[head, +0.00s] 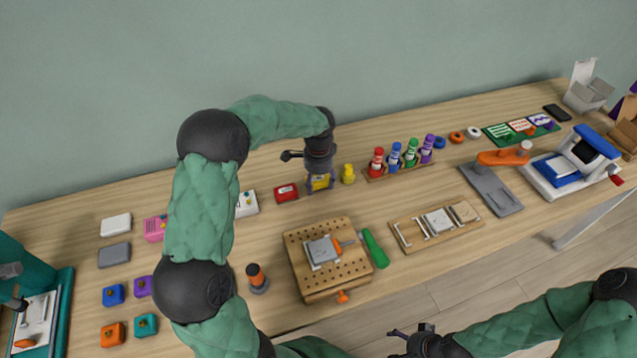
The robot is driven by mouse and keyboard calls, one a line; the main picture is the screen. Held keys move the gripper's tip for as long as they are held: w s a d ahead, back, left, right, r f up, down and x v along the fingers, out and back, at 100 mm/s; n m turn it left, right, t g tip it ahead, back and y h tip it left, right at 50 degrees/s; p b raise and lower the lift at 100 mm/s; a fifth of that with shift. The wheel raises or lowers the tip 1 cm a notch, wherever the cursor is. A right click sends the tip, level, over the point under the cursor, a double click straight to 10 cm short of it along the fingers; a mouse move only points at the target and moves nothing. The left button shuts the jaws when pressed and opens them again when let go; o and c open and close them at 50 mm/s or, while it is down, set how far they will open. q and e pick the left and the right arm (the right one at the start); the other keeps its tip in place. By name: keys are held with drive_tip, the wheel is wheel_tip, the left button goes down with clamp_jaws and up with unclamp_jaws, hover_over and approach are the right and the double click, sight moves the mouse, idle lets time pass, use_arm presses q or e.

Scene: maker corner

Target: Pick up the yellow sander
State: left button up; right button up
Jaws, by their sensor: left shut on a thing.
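The yellow sander (320,183) is at the back middle of the workbench, below my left gripper (319,175). My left gripper points down and is shut on the sander, with its fingers partly covering the yellow body. I cannot tell whether the sander touches the bench top or is just above it. My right gripper (396,344) is at the bottom edge of the view, in front of the bench, empty and with its fingers apart.
A red box (286,192) is close left of the sander, and a small yellow object (348,174) close right. A rack of coloured bottles (400,171) stands further right. A perforated wooden block (328,277) and a green-handled tool (375,248) lie in front.

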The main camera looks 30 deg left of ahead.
use_arm(q)
drive_tip(key=s+d+r+p, duration=0.2)
drive_tip(key=d+r+p, duration=0.4)
drive_tip(key=d+r, duration=0.5)
drive_tip(key=shift+d+r+p, duration=0.3)
drive_tip(key=shift+d+r, duration=0.1)
drive_tip(key=shift+d, duration=1.05)
